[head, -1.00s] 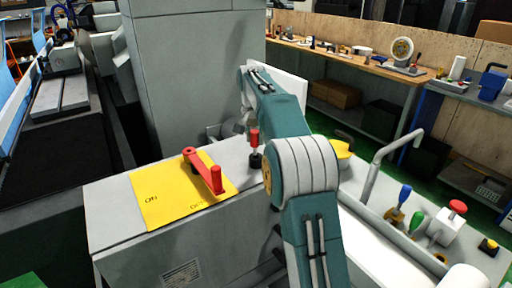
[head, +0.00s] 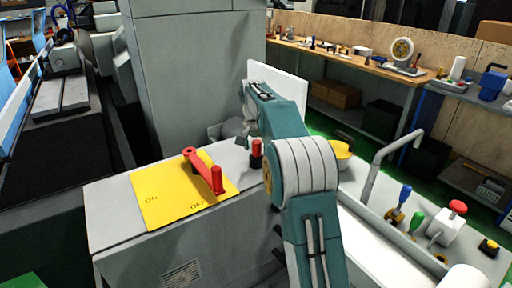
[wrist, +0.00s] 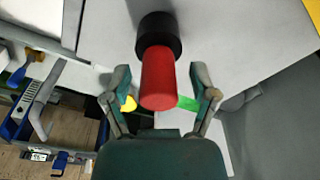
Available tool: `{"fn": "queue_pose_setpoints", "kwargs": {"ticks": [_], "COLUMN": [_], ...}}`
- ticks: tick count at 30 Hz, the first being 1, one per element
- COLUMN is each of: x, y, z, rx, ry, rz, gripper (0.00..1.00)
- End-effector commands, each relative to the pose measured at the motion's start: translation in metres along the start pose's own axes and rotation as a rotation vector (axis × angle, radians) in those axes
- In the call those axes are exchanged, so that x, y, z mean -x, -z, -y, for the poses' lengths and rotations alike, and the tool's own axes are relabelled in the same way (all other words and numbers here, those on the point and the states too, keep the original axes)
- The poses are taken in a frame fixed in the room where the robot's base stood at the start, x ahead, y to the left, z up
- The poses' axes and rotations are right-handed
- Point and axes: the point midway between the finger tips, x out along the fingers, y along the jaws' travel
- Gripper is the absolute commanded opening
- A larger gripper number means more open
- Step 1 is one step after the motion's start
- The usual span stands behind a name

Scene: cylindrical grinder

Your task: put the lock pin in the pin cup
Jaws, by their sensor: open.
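The lock pin is the red cylinder (head: 256,148), standing upright on the grey cabinet top. Its lower end is in the black pin cup (head: 256,162), with the red part down at the cup. In the wrist view the red pin (wrist: 158,80) points toward the camera from the black cup (wrist: 158,33). My gripper (wrist: 160,75) is open, one finger on each side of the pin, with visible gaps. In the head view my gripper (head: 243,139) is small, just left of the pin. The pin's lower end is hidden inside the cup.
A red lever (head: 204,172) on a yellow ON/OFF plate (head: 165,201) stands left of the cup. A white panel (head: 283,84) rises behind my arm. A bent grey pipe (head: 378,160) and coloured knobs (head: 404,194) are at the right. The cabinet's front left top is clear.

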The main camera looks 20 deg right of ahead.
Motion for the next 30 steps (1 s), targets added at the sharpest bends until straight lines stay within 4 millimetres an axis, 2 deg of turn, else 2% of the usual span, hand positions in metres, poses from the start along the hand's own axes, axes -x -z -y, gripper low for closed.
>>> {"fn": "queue_pose_setpoints", "kwargs": {"ticks": [5, 18, 24, 30], "x": [0.012, 0.097, 0.117, 0.122], "y": [0.001, 0.001, 0.001, 0.0], "z": [0.0, 0.001, 0.001, 0.0], "rx": [0.0, 0.0, 0.0, 0.0], "ry": [0.002, 0.002, 0.001, 0.0], "rz": [-0.003, -0.003, -0.002, 0.0], "gripper": [0.75, 0.75, 0.75, 0.75]}}
